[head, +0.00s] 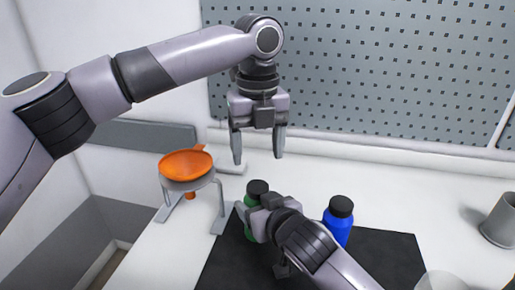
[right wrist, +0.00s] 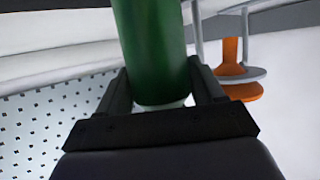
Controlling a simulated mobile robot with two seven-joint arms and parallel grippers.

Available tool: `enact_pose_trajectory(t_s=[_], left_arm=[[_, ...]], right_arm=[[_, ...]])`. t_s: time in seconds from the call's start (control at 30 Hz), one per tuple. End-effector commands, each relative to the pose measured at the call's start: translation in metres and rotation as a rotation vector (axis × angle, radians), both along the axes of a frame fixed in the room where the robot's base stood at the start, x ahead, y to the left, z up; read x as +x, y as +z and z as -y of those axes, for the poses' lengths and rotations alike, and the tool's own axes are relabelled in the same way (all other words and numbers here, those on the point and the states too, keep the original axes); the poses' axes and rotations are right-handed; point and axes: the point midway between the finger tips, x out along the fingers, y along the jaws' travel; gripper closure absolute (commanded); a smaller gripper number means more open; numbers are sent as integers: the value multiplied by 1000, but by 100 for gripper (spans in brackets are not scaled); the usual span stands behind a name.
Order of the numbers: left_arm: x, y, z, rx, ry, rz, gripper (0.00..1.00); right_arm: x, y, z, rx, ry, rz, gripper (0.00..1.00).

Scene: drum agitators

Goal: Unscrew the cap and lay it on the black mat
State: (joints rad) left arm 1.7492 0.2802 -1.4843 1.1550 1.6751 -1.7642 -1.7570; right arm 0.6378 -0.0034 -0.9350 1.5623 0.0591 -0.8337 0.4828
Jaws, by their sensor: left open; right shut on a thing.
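A green bottle (head: 249,233) with a black cap (head: 257,188) stands upright at the back left of the black mat (head: 385,262). My right gripper (head: 250,215) is shut on the green bottle's body, and its lower part hides much of it in the head view. In the right wrist view the green bottle (right wrist: 152,50) sits between the two fingers. The cap is on the bottle. My left gripper (head: 259,158) is open and empty, pointing down above the cap and apart from it.
A blue bottle (head: 338,226) with a black cap stands to the right on the mat. An orange funnel (head: 186,164) sits in a metal stand at the left. A grey cup (head: 499,222) is at the far right. A perforated panel (head: 390,70) rises behind the table.

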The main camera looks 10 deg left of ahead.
Motion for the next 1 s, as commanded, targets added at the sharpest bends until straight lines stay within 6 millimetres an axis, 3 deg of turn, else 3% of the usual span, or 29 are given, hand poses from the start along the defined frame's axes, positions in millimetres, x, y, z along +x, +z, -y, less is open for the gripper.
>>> enact_pose_trajectory(t_s=[0.3, 0.53, 1.0], left_arm=[[0, 0, 0, -1, -393, 0, 29], [0, -4, 0, 0, -488, 0, 29], [0, -68, 0, 0, -489, 0, 29]], right_arm=[[0, 0, 0, -1, 0, -1, 100], [0, -1, 0, -1, 0, -1, 100], [0, -1, 0, -1, 0, -1, 100]])
